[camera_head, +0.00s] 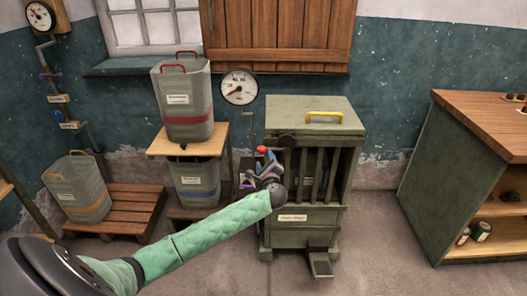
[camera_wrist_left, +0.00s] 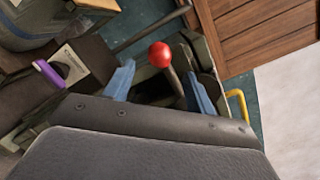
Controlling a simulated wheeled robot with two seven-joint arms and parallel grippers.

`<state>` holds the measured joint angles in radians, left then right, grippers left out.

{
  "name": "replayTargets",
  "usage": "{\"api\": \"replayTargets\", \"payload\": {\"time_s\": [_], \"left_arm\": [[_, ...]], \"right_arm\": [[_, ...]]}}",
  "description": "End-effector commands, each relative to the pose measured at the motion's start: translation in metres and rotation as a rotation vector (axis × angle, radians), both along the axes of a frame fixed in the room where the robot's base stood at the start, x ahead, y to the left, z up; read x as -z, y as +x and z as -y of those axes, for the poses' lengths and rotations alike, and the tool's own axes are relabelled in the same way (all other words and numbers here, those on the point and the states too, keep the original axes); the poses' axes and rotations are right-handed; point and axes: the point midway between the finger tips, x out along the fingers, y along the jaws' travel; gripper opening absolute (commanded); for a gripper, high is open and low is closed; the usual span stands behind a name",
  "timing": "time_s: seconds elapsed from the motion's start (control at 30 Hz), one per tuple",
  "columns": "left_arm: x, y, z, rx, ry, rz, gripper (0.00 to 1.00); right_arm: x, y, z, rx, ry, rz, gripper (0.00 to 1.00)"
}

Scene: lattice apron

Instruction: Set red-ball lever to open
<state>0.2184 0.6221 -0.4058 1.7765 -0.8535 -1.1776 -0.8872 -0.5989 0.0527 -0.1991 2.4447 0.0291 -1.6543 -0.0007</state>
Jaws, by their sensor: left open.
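The red-ball lever (camera_head: 262,149) stands at the left side of a grey-green slatted cabinet (camera_head: 322,119). In the left wrist view its red ball (camera_wrist_left: 160,54) tops a thin stem that runs down between my fingers. My left gripper (camera_head: 268,168) is at the lever. In the wrist view its two blue fingers (camera_wrist_left: 157,88) are open, one on each side of the stem, with gaps showing. The ball sits beyond the fingertips. The lower stem is hidden by the gripper body. My right gripper is not in view.
Grey bins (camera_head: 183,105) stand on a wooden stand left of the cabinet. A gauge (camera_head: 239,87) and thin pipe rise behind the lever. A purple handle (camera_wrist_left: 48,74) is nearby. A wooden-topped counter (camera_head: 470,140) stands right, with clear floor between.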

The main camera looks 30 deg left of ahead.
Motion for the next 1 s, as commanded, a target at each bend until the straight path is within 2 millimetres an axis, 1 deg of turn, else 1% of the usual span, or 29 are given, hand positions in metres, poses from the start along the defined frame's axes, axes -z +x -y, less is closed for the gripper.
{"api": "replayTargets", "payload": {"time_s": [0.17, 0.3, 0.37, 0.47, 0.53, 0.63, 0.77, 1.0], "left_arm": [[-0.003, 0.011, -0.01, -0.003, 0.007, -0.004, 0.56], [-0.003, 0.027, -0.024, -0.004, 0.006, -0.004, 0.56], [-0.002, 0.033, -0.03, -0.003, 0.005, -0.005, 0.56], [-0.002, 0.043, -0.038, -0.002, 0.003, -0.004, 0.56], [-0.002, 0.048, -0.043, -0.002, 0.004, -0.005, 0.56], [0.0, 0.054, -0.048, -0.001, 0.004, -0.005, 0.56], [0.0, 0.058, -0.051, -0.001, 0.002, -0.004, 0.56], [0.0, 0.058, -0.051, -0.001, 0.002, -0.004, 0.56]], "right_arm": [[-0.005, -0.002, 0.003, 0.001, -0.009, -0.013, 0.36], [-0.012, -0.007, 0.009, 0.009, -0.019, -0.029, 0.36], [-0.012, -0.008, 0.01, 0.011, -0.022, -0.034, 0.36], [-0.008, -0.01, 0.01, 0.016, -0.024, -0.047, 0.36], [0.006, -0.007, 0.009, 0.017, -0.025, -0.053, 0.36], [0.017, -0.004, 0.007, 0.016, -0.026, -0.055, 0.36], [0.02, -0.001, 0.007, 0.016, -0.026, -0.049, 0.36], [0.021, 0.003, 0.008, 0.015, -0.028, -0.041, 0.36]]}}
